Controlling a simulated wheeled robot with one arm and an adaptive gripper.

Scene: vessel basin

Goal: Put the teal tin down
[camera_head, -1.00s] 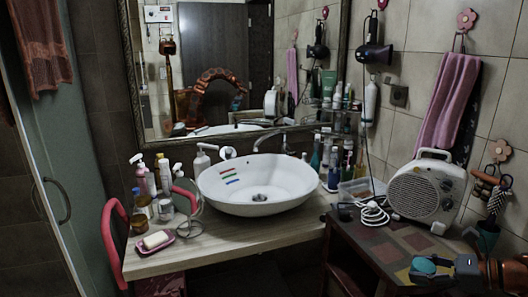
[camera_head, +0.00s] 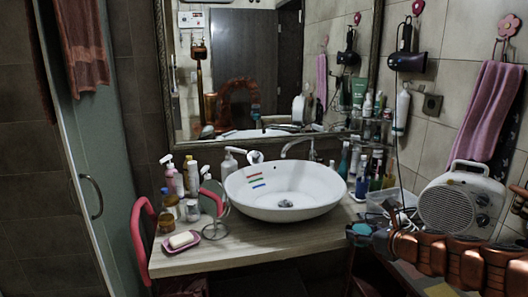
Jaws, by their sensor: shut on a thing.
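The teal tin (camera_head: 359,230) is small and rounded and sits at the tip of my gripper (camera_head: 370,235), right of the basin. My gripper is shut on it, with my copper-coloured arm reaching in from the right edge. The fingers are dark and small here, so their exact hold is hard to tell. The tin appears near the right end of the wooden counter (camera_head: 235,258). I cannot tell whether it touches any surface. My arm hides much of the dark side table at the lower right.
A white basin (camera_head: 270,205) stands on the counter. Bottles, a round mirror (camera_head: 213,200) and a pink soap dish (camera_head: 182,243) crowd its left. Several bottles and a clear box (camera_head: 385,200) stand at right, near a white heater (camera_head: 460,207). The counter's front strip looks clear.

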